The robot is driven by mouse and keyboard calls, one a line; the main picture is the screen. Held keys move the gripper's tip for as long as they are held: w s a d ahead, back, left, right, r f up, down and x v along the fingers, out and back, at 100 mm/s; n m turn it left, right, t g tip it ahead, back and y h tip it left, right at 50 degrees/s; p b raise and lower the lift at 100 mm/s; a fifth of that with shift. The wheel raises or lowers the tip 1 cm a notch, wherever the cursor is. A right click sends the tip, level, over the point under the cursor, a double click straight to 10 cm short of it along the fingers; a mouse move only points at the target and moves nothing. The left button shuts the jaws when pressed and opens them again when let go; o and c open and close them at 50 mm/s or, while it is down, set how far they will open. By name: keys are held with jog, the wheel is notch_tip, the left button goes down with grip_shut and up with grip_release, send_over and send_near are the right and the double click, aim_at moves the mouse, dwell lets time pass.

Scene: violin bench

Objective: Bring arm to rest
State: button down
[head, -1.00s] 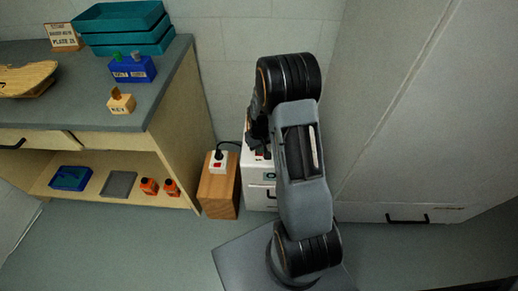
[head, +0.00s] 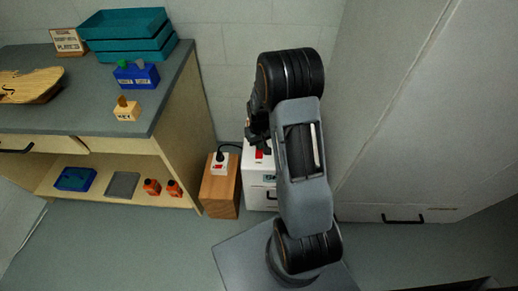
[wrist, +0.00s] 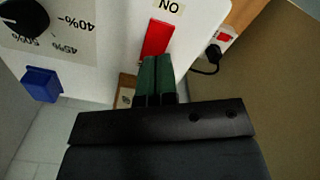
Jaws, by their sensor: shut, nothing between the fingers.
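My gripper (wrist: 157,64) shows in the wrist view with its two green fingers shut together and nothing between them. Its tips are close to a red switch (wrist: 155,39) marked ON on a white box (wrist: 110,50). I cannot tell whether they touch the switch. In the head view my arm stands upright and folded in the middle. Its dark wrist end is over the white box (head: 259,196), and the fingers are mostly hidden there.
A wooden block (head: 221,192) with a plugged-in socket stands left of the box. A workbench (head: 120,112) with teal trays (head: 124,35) is further left. A pale cabinet (head: 420,120) stands on the right. A black dial (wrist: 24,18) and blue part (wrist: 41,84) are on the box.

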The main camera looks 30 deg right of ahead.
jog(key=shift+r+p, duration=0.45)
jog(key=shift+r, duration=0.5)
jog(key=shift+s+a+f+g, duration=0.15)
jog(key=shift+s+f+g, duration=0.05)
jog(key=shift+s, duration=0.3)
jog(key=shift+s+a+f+g, duration=0.1)
jog(key=shift+s+f+g, duration=0.1)
jog(key=shift+s, duration=0.3)
jog(key=s+a+r+t+p, duration=0.1)
jog(key=s+a+r+p, duration=0.2)
jog(key=r, duration=1)
jog(key=s+a+r+t+p, duration=0.2)
jog(key=s+r+p, duration=0.4)
jog(key=r, duration=0.8)
jog(key=s+a+r+t+p, duration=0.1)
jog(key=s+a+r+p, duration=0.3)
jog(key=r+p, duration=0.4)
jog(key=v, duration=0.6)
jog(key=shift+w+a+p, duration=0.2)
jog(key=shift+w+p, duration=0.05)
jog(key=shift+p, duration=0.05)
